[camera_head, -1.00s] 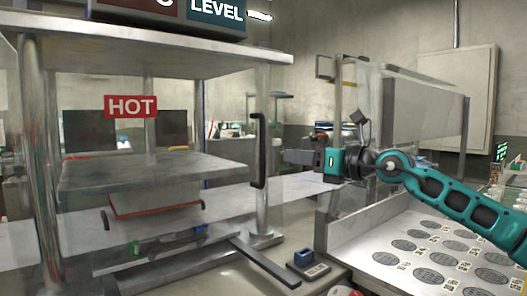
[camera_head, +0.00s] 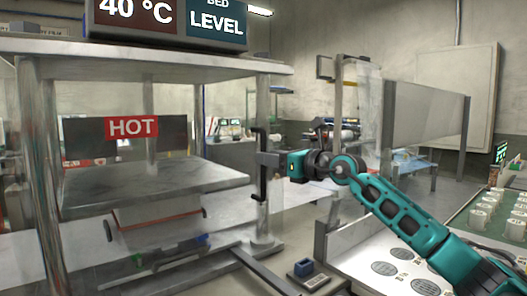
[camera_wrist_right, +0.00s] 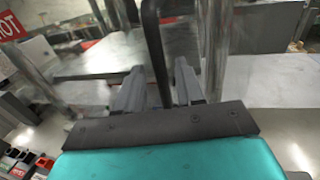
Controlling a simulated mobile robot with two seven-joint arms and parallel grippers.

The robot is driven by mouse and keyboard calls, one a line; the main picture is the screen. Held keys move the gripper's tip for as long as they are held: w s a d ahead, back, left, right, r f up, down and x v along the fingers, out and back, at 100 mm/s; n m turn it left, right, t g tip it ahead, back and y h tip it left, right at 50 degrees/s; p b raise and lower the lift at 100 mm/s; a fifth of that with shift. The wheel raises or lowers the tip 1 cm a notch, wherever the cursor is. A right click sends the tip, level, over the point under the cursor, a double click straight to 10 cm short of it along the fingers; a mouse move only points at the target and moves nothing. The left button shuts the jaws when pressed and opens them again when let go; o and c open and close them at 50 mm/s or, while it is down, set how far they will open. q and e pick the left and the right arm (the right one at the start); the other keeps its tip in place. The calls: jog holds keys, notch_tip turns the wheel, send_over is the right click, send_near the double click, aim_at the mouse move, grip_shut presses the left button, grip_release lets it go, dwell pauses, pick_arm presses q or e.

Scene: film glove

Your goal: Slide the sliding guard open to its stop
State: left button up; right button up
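The sliding guard is a clear panel across the front of a press-like machine. It seems to bear the red HOT sign (camera_head: 132,127) and, near its right edge, a black upright bar handle (camera_head: 260,188). My right gripper (camera_head: 268,165) is at the handle, reaching in from the right. In the right wrist view the handle (camera_wrist_right: 155,45) stands between the two fingers of my right gripper (camera_wrist_right: 158,85), with a gap showing on both sides, so the gripper is open around it. The panel's edges are hard to make out. My left gripper is not in view.
The machine has metal posts (camera_head: 42,180), a shelf plate (camera_head: 150,185) and a display box (camera_head: 170,22) reading 40 °C and LEVEL. A dark bar (camera_head: 262,272) juts from its base. A white tray of round grey discs (camera_head: 383,268) lies at the lower right.

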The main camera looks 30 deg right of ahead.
jog(key=x, duration=0.3)
grip_shut()
dwell(0.5)
